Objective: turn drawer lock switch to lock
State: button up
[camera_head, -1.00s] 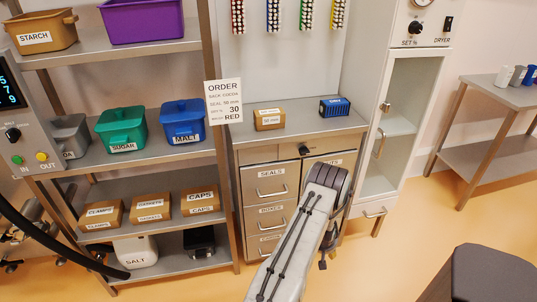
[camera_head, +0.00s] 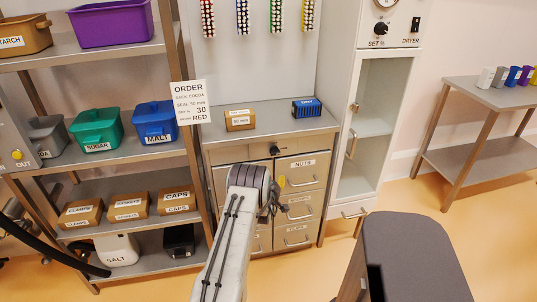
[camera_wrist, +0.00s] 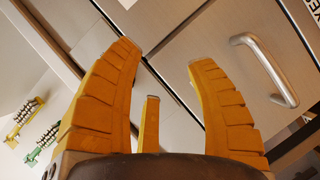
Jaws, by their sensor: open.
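The drawer lock switch is a small dark knob (camera_head: 275,150) on the strip under the top of the drawer cabinet (camera_head: 235,154), in the head view. Its setting is too small to read. My gripper (camera_head: 281,198) is in front of the drawers, below the knob in the picture, and partly hidden by my arm. In the wrist view my gripper (camera_wrist: 165,56) is open, its yellow fingers apart with nothing between them. Beyond them are grey drawer fronts and a metal drawer handle (camera_wrist: 268,68) at the right. I cannot make out the knob in the wrist view.
A brown box (camera_head: 240,121) and a blue box (camera_head: 307,108) stand on the cabinet top. A shelf rack with a blue malt bin (camera_head: 155,122) is at the left, the dryer cabinet (camera_head: 365,125) at the right. Open floor lies before the side table (camera_head: 470,155).

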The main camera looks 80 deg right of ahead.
aim_at(275, 153)
jog(key=d+r+n+h, duration=0.1)
jog(key=r, duration=0.1)
jog(key=d+r+n+h+p, duration=0.1)
jog(key=d+r+n, duration=0.1)
jog(key=d+r+n+h, duration=0.1)
jog(key=r, duration=0.1)
jog(key=shift+d+n+p, duration=0.3)
jog(key=shift+n, duration=0.1)
jog(key=shift+d, duration=1.75)
grip_shut()
